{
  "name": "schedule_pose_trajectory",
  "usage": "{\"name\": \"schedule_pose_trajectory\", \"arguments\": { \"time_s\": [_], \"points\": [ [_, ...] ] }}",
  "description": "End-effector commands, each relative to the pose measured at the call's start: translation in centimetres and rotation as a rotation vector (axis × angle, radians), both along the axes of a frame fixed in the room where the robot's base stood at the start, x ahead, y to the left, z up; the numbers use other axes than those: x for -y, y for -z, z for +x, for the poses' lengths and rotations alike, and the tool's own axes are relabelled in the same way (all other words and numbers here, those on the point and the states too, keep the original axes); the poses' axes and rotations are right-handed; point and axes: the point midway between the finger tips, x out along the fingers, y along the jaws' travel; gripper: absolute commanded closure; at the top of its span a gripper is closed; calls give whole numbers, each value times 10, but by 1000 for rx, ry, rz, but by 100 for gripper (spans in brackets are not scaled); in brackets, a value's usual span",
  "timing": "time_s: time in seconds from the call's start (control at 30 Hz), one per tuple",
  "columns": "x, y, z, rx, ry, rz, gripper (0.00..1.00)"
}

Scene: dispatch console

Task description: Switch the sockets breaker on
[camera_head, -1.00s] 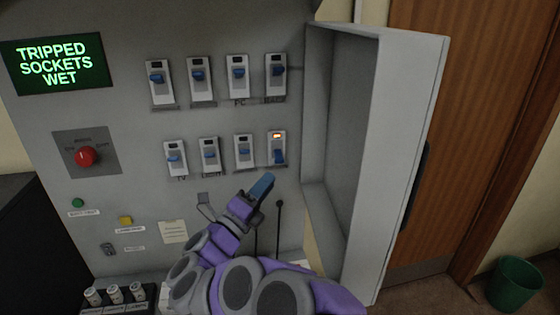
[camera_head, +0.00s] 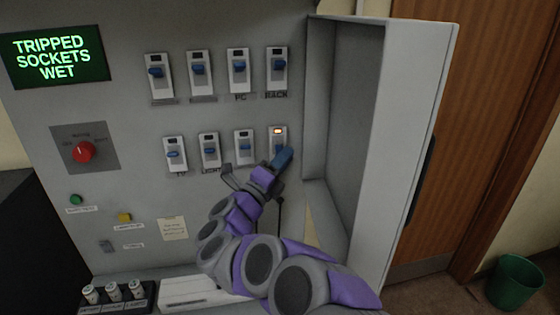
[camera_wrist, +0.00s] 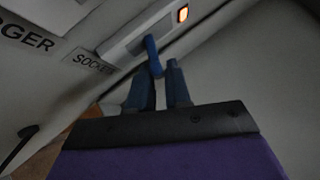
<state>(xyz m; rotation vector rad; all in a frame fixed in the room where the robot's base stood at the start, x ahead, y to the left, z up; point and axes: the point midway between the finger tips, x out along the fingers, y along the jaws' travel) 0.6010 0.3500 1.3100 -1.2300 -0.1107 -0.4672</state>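The sockets breaker (camera_head: 278,133) is at the right end of the lower row, its orange lamp lit. In the wrist view, the label starting "SOCKE" (camera_wrist: 92,62) is beside the breaker (camera_wrist: 140,38) and its lamp shows at the top. Its blue lever (camera_wrist: 152,55) points down toward my fingers. My gripper (camera_head: 285,154) is in front of the breaker's lower part and hides the lever in the head view. In the wrist view my gripper (camera_wrist: 162,72) has its two blue fingers a little apart, with the lever's end at the fingertips. I cannot tell whether they touch.
Other blue-levered breakers (camera_head: 244,147) fill two rows. The green display (camera_head: 54,57) reads "TRIPPED SOCKETS WET". A red knob (camera_head: 84,152) is at left. The open cabinet door (camera_head: 415,150) stands close to the right of my arm.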

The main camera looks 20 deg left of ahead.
Motion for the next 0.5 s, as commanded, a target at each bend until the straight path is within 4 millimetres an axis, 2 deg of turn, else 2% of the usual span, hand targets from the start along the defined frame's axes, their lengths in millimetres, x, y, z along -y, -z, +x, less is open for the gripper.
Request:
{"name": "schedule_pose_trajectory", "arguments": {
  "time_s": [0.03, 0.1, 0.5],
  "points": [
    [-4, 1, -1, 2, -1, -3, 93],
    [-8, 2, -1, 0, -4, -6, 100],
    [-15, 3, -5, 1, -13, -13, 100]
  ]
}}
